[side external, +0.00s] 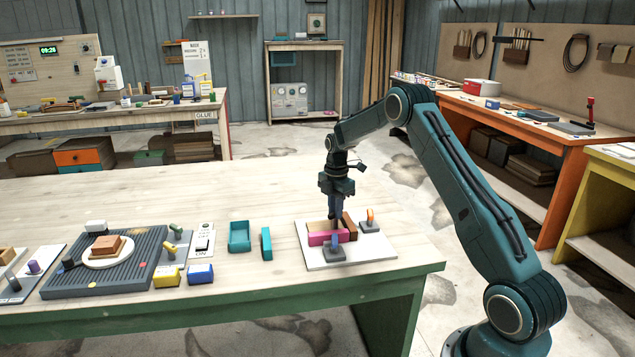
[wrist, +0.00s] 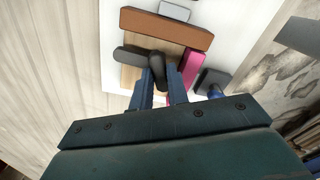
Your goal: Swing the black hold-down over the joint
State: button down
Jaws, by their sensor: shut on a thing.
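The black hold-down (wrist: 130,54) shows in the wrist view as a dark rounded bar with a knob-like end between my fingers, over a pale wood piece (wrist: 133,76). My gripper (wrist: 161,80) is shut on it; the grip itself is partly hidden. In the side view my gripper (side external: 336,212) points down at the white board (side external: 305,238), and the hold-down cannot be made out there. A brown block (wrist: 165,28) lies along one side of the wood, and a pink block (wrist: 192,68) lies across from the hold-down's outer end. I cannot see the joint clearly.
A grey clamp with a blue handle (side external: 335,253) and one with an orange handle (side external: 369,224) stand on the board's edges. Teal blocks (side external: 240,236) and a ribbed grey tray (side external: 60,285) lie to the left. The table's right edge is close to the board.

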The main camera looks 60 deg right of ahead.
jog(key=m, duration=1.4)
jog(key=shift+r+m, duration=0.1)
jog(key=shift+m, duration=0.2)
jog(key=m, duration=1.2)
jog(key=c, duration=1.4)
grip_release()
jog(key=shift+o, duration=0.2)
